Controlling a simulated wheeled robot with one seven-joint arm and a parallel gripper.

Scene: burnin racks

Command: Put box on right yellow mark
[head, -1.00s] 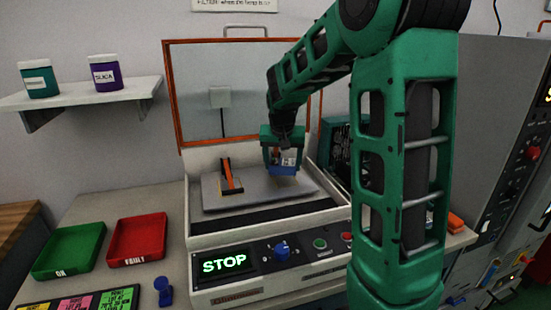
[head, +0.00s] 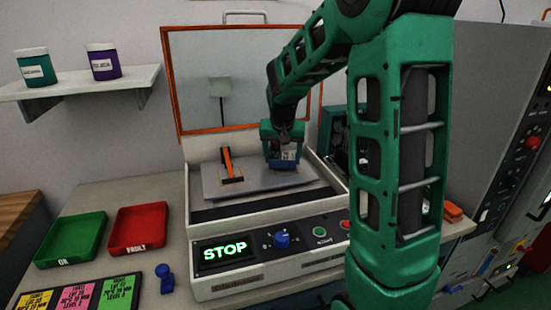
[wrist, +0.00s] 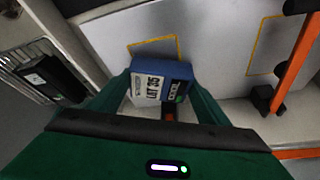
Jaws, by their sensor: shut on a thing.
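The blue box (wrist: 160,72), with a white label reading LOT 35, is between the fingers of my gripper (wrist: 158,100) in the wrist view. In the head view my gripper (head: 283,150) holds the box (head: 283,164) over the right part of the grey plate (head: 255,185). One yellow mark (wrist: 178,42) shows just beyond the box in the wrist view, partly hidden by it. The other yellow mark (wrist: 262,42) lies near the orange clamp bar and is empty. I cannot tell whether the box touches the plate.
An orange bar (head: 227,163) stands on the plate's left part. The machine's framed lid (head: 240,80) is raised behind. The front panel (head: 225,253) reads STOP.

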